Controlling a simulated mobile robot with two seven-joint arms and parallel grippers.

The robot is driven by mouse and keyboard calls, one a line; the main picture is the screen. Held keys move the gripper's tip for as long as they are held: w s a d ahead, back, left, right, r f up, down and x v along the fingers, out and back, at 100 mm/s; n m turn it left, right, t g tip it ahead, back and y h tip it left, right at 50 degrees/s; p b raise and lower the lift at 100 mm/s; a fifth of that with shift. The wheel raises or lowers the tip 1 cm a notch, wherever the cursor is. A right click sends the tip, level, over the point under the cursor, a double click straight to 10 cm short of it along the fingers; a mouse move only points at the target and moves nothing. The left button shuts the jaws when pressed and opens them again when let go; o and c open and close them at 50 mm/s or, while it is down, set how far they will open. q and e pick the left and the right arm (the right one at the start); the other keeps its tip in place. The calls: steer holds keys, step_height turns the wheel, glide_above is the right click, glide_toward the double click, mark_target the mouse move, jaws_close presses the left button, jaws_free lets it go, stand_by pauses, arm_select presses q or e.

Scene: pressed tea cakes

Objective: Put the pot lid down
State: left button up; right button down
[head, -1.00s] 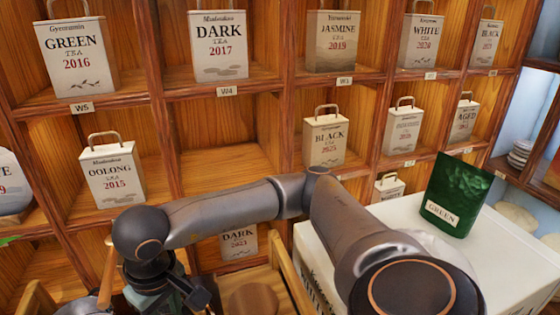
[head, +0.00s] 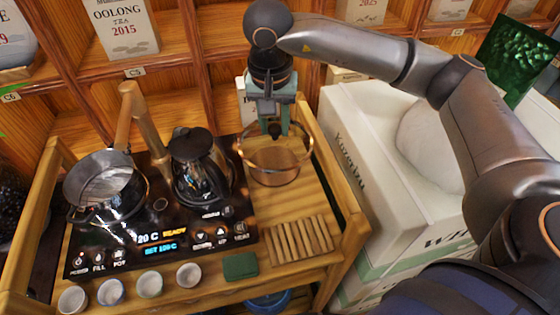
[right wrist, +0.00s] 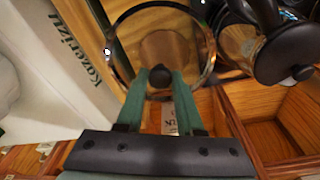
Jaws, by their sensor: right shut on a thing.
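The pot lid (head: 306,165) is clear glass with a thin metal rim and a dark knob. My right gripper (head: 275,128) is shut on the knob from above. In the right wrist view the lid's rim (right wrist: 116,62) circles beyond the fingertips (right wrist: 163,74), with the knob between them. The lid is roughly level over a round wooden piece (head: 273,172) on the cart's right side; I cannot tell whether they touch. The open steel pot (head: 108,207) stands at the left of the cart, uncovered. My left gripper is out of view.
A dark kettle (head: 200,170) stands on the black control panel (head: 190,249), left of the lid. A slatted wooden rack (head: 300,239), a green cloth (head: 240,266) and several small cups (head: 150,284) lie in front. A white box (head: 350,180) stands right of the cart.

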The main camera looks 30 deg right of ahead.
mark_target(272, 121)
steer(key=w+r+m+b, duration=0.1)
steer(key=m, duration=0.1)
steer(key=w+d+m+b, duration=0.1)
steer(key=w+m, duration=0.1)
steer(key=m, duration=0.1)
steer(key=w+d+r+m, duration=0.1)
steer(key=w+m, duration=0.1)
steer(key=m, duration=0.1)
steer(key=shift+w+d+r+g+b, duration=0.1)
steer(key=shift+r+g+b, duration=0.2)
steer(key=shift+g+b, duration=0.1)
steer(key=shift+w+d+r+m, duration=0.15)
steer(key=shift+r+m, duration=0.1)
steer(key=shift+m, duration=0.15)
steer(key=shift+w+m, duration=0.1)
steer(key=shift+m, duration=0.2)
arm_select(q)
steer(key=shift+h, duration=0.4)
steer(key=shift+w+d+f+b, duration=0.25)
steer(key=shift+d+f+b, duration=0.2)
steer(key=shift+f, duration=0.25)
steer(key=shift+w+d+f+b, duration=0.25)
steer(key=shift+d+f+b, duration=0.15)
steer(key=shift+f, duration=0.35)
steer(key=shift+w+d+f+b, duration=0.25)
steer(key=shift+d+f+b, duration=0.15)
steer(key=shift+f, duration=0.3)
arm_select(e)
steer(key=shift+f, duration=8.8)
